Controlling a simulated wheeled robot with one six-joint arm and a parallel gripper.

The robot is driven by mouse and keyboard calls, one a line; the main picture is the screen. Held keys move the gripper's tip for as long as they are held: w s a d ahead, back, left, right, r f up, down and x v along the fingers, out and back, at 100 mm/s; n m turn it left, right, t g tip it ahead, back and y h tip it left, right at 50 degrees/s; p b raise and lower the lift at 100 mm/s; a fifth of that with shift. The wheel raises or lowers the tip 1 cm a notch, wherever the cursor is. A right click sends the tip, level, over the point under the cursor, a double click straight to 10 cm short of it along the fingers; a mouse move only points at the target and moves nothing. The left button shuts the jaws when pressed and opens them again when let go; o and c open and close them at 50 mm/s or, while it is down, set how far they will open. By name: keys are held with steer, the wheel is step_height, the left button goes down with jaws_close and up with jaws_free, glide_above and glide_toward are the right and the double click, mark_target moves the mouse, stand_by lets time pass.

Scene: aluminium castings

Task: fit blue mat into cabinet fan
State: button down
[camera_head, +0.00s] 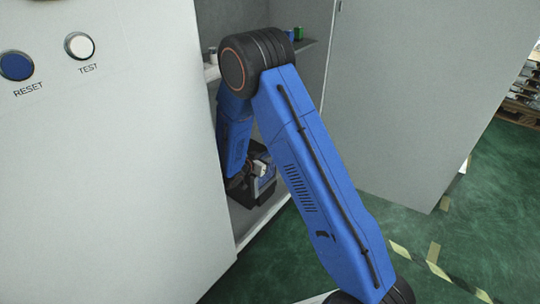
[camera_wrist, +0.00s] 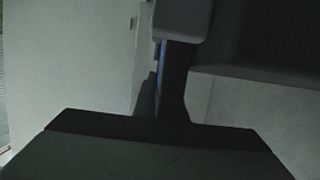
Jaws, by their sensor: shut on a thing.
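My gripper (camera_head: 259,168) is inside the open cabinet, low down, at a dark box-like housing (camera_head: 265,192) that looks like the cabinet fan. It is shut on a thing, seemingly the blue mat. In the dark wrist view a thin blue strip (camera_wrist: 163,62), probably the mat's edge, shows beside a dark upright part. The mat's face is not clear in either view, and my arm hides part of the housing. I cannot tell whether the mat touches the fan or sits in it.
The cabinet's grey front panel (camera_head: 110,190) with RESET and TEST buttons stands at left. The open door (camera_head: 410,100) is at right, with my arm reaching between them. A shelf (camera_head: 308,46) above the housing holds small items, including a green one (camera_head: 298,33). Green floor lies outside.

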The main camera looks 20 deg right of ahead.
steer(key=shift+f, duration=0.35)
steer(key=c, duration=1.7)
jaws_free()
step_height(320, 180, up, 10)
steer(key=shift+s+d, duration=0.1)
steer(key=s+d+r+n+g+y, duration=0.1)
steer(key=s+d+r+g, duration=0.1)
steer(key=s+d+r, duration=0.35)
steer(key=s+d+r+n+g+y, duration=0.1)
steer(key=s+d+r+g, duration=0.15)
steer(key=s, duration=0.65)
steer(key=s+d+r+g+y, duration=0.1)
steer(key=s+d+r+g, duration=0.1)
steer(key=s+d+r, duration=0.45)
steer(key=s+a+r+n+t+y, duration=0.1)
steer(key=s+a+n+y, duration=0.2)
steer(key=s, duration=0.5)
steer(key=s+a+r+n+y, duration=0.1)
steer(key=s+a+n+y, duration=0.2)
steer(key=s, duration=0.5)
steer(key=s+a+r+n+t+y, duration=0.1)
steer(key=s+a, duration=0.3)
steer(key=s, duration=0.4)
steer(key=shift+s+a+r+n+t+y, duration=0.1)
steer(key=shift+a+r+n+t+y, duration=0.1)
steer(key=shift+n+y, duration=0.25)
steer(key=shift+s+a+r+n+t+y, duration=0.1)
steer(key=shift+n+t+y, duration=0.05)
steer(key=shift+n+y, duration=0.3)
